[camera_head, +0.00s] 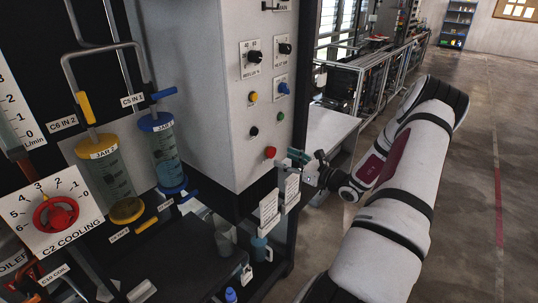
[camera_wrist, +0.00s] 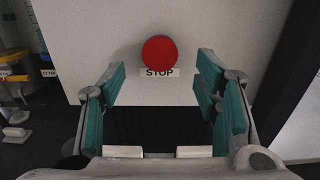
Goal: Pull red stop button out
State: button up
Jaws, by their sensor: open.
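The red stop button (camera_wrist: 161,52) is a round red disc on a pale panel, with a label reading STOP just below it in the wrist view. In the head view the red button (camera_head: 270,152) is near the lower edge of the grey cabinet's front. My gripper (camera_wrist: 160,85) is open, its teal finger pads standing left and right of the button's line and a little below it, apart from it. In the head view my gripper (camera_head: 302,158) is just right of the button, beside the cabinet edge. Nothing is between the fingers.
The grey cabinet (camera_head: 220,100) carries other small knobs, including a black one (camera_head: 254,131) and a yellow one (camera_head: 252,97). White tags (camera_head: 269,207) hang below it. At left are jars and a red C2 cooling knob (camera_head: 56,215). Open floor lies to the right.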

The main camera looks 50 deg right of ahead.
aim_at(273, 153)
jog(key=shift+w+a+b, duration=0.15)
jog(key=shift+w+b, duration=0.3)
jog(key=shift+w, duration=0.95)
jog(key=shift+w+a+b, duration=0.1)
jog(key=shift+w+b, duration=0.35)
jog(key=shift+w, duration=0.95)
